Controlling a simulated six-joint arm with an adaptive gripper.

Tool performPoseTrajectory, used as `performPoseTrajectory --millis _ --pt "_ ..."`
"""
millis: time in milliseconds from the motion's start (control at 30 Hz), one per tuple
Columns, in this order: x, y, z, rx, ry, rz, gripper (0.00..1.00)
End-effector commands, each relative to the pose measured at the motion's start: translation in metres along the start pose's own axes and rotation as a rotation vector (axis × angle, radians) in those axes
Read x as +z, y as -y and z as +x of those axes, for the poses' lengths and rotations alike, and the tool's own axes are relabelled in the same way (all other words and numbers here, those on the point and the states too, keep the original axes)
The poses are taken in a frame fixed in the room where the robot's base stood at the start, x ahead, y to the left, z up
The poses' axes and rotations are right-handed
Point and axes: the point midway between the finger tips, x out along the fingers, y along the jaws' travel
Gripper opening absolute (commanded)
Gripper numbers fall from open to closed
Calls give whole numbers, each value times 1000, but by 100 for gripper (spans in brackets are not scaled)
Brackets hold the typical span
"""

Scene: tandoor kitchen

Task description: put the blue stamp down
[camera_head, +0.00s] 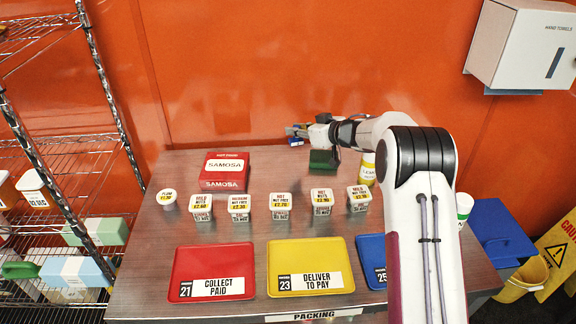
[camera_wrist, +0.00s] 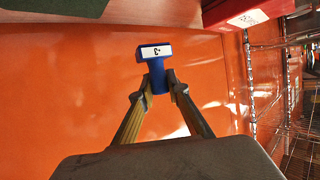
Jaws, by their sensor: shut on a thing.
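My gripper (camera_head: 297,130) reaches left near the back edge of the table, in front of the orange wall. In the wrist view my gripper (camera_wrist: 160,90) is shut on the blue stamp (camera_wrist: 156,70), with its fingers on both sides of the narrow part. The stamp's wide end, with a white label, sticks out beyond the fingertips. In the head view the stamp (camera_head: 295,142) shows as a small blue patch at the fingertips, held apart from the table. A dark green block (camera_head: 322,161) stands on the table below my wrist; it also shows in the wrist view (camera_wrist: 55,6).
A red samosa box (camera_head: 225,171) stands left of the green block. Several labelled tubs (camera_head: 280,207) stand in a row in front. Red (camera_head: 211,258), yellow (camera_head: 309,252) and blue (camera_head: 372,252) trays lie along the front. Bare table (camera_head: 275,172) shows between box and block.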

Motion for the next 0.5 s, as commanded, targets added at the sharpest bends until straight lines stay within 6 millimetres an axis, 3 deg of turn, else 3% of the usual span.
performPoseTrajectory --millis 500 --pt "-17 5 12 -154 -1 -63 0"
